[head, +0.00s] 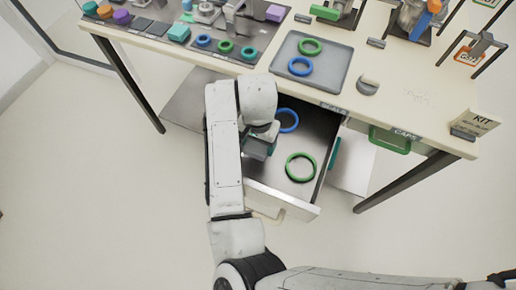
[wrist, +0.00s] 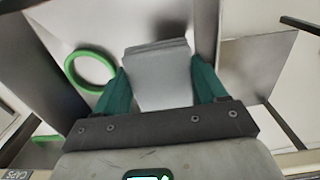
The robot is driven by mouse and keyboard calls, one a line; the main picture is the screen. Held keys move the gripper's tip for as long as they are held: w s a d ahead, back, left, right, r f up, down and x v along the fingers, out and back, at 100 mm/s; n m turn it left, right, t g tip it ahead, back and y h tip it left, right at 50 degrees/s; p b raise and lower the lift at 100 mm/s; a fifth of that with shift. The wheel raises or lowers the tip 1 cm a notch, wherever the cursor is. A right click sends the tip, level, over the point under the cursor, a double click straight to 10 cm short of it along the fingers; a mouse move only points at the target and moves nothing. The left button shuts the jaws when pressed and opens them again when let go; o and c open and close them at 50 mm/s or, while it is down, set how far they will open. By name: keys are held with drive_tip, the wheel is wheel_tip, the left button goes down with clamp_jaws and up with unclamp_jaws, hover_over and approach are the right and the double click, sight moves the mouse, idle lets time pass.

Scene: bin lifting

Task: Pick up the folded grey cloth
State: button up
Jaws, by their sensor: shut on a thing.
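The folded grey cloth (wrist: 160,75) is between the two green fingers of my gripper (wrist: 160,90) in the wrist view. The fingers press on its left and right sides. In the head view my gripper (head: 258,148) is over the left part of the open drawer (head: 270,192), partly hidden by my arm. The cloth is hard to make out there. I cannot tell whether it is clear of the drawer floor.
A blue ring (head: 287,120) and a green ring (head: 300,167) lie in the drawer. The table (head: 270,75) above holds a grey tray (head: 311,62) with two rings, a dark mat with small parts, and a KIT sign (head: 478,122). Open floor lies in front.

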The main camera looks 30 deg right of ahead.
sight(258, 145)
wheel_tip(258, 145, up, 11)
idle(0.3)
drive_tip(key=shift+r, duration=0.1)
